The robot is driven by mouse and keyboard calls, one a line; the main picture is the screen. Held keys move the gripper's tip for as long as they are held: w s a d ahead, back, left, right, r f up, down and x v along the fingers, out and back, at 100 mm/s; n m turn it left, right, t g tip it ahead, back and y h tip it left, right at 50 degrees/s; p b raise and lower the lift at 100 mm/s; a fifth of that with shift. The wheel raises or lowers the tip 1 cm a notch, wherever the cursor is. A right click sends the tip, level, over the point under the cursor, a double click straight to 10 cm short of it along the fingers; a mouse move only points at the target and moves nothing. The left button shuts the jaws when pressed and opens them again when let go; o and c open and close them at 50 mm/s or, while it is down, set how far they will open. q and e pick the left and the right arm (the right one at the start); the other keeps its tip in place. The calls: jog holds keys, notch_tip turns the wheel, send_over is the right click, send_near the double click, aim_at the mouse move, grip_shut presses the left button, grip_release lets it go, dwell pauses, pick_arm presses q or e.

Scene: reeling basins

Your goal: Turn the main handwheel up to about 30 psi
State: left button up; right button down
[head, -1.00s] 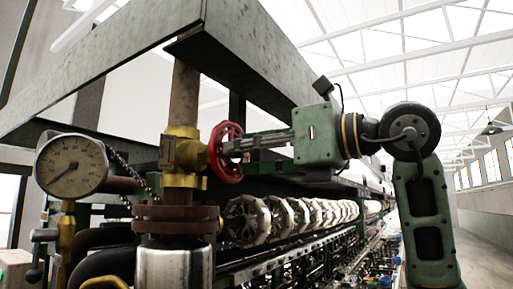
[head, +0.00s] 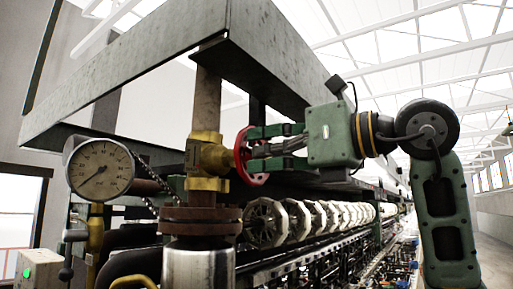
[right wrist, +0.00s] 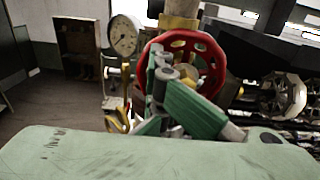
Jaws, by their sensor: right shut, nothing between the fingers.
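The red main handwheel (head: 243,157) stands edge-on in the head view, on a brass valve (head: 207,158) on a vertical pipe. It faces me in the right wrist view (right wrist: 214,50), with round holes around its disc. The round white pressure gauge (head: 100,160) is left of the valve; its dark needle points to the lower left, near the low end. My right gripper (head: 250,148) is shut and empty, its fingertips right at the wheel's face. In the wrist view the fingers (right wrist: 158,62) overlap the wheel's left part; contact is hard to tell. My left gripper is out of view.
A large grey metal hood (head: 150,85) hangs above the valve. A row of pale reels (head: 300,217) runs back below my right arm. A chain hangs between gauge and valve. A box with a green light (head: 38,268) is at lower left.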

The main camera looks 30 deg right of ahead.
jog(key=shift+d+r, duration=0.25)
jog(key=shift+d, duration=0.2)
jog(key=n, duration=0.5)
jog(key=shift+s+d+r, duration=0.15)
jog(key=shift+d, duration=0.05)
jog(key=n, duration=0.7)
jog(key=d+n, duration=0.1)
jog(key=n, duration=0.7)
jog(key=f+n, duration=0.1)
jog(key=n, duration=0.7)
jog(key=shift+w+d, duration=0.25)
jog(key=shift+d, duration=0.05)
jog(key=shift+a, duration=0.1)
